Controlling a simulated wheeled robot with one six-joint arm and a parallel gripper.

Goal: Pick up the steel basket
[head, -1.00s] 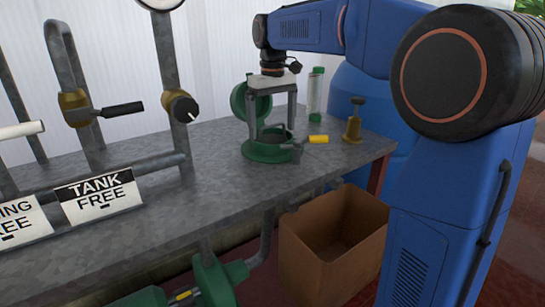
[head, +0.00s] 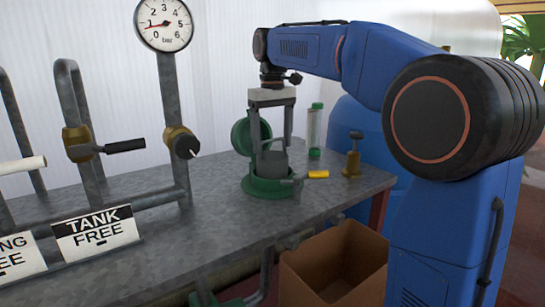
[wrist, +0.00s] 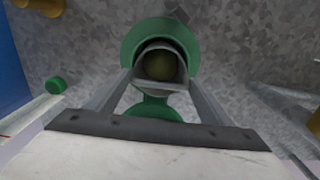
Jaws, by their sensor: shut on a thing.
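The steel basket (head: 273,162) is a grey cup standing partly above the rim of the green housing (head: 266,190) on the bench. Whether its bottom is still inside the housing cannot be told for sure. My gripper (head: 272,142) points down, with its fingers on either side of the basket's top, and is shut on it. In the wrist view, the basket (wrist: 180,84) sits between the fingers, with a dark olive inside, over the green housing ring (wrist: 194,52). The housing's round green lid (head: 241,138) is swung open behind.
A pressure gauge (head: 164,24) and pipes stand left. An open cardboard box (head: 340,275) is below the bench (head: 190,225).

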